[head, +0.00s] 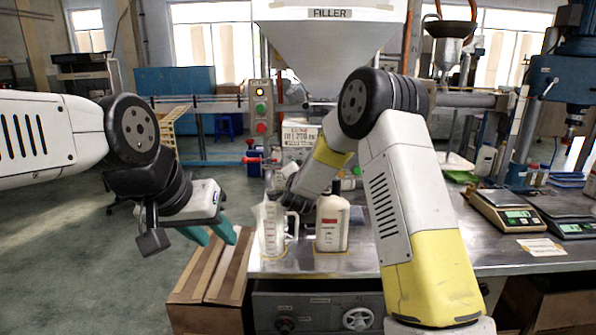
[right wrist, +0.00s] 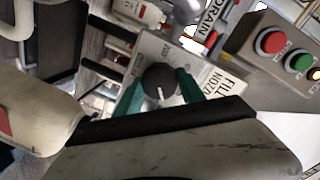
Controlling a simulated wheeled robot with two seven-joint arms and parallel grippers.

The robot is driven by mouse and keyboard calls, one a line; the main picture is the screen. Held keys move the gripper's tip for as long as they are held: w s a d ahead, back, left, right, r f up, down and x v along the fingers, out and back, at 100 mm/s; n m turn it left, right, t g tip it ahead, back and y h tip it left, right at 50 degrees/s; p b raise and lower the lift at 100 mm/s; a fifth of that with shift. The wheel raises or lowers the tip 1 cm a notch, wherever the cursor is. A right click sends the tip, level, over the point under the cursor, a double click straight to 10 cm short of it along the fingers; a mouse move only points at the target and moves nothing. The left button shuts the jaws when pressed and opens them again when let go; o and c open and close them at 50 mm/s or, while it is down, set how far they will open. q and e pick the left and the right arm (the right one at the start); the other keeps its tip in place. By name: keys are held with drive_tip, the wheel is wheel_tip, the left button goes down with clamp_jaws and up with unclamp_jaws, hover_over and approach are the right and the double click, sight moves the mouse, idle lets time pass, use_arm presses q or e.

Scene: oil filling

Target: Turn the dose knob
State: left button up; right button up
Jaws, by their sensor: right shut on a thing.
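The dose knob (right wrist: 158,77) is a round black dial with a white pointer line, on a pale panel (right wrist: 151,48) with printed marks. In the right wrist view, the green fingers of my right gripper (right wrist: 160,91) are shut on the knob, one on each side. In the head view, my right forearm reaches down towards the filler; the knob and fingertips cannot be made out there. My left gripper (head: 212,235) is open and empty, above cardboard boxes and left of the bench.
A clear measuring jug (head: 271,228) and a white bottle (head: 332,223) stand on the metal bench (head: 375,262) under my right arm. The FILLER hopper (head: 322,45) rises behind. A button box (head: 261,106) is beside it. Scales (head: 505,212) stand at the right.

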drive_tip(key=shift+f+n, duration=0.15)
drive_tip(key=shift+n, duration=0.45)
drive_tip(key=o, duration=1.4)
drive_tip(key=shift+c, duration=0.2)
drive_tip(key=s, duration=0.7)
drive_tip(key=shift+s+r, duration=0.4)
drive_tip(key=shift+r, duration=0.05)
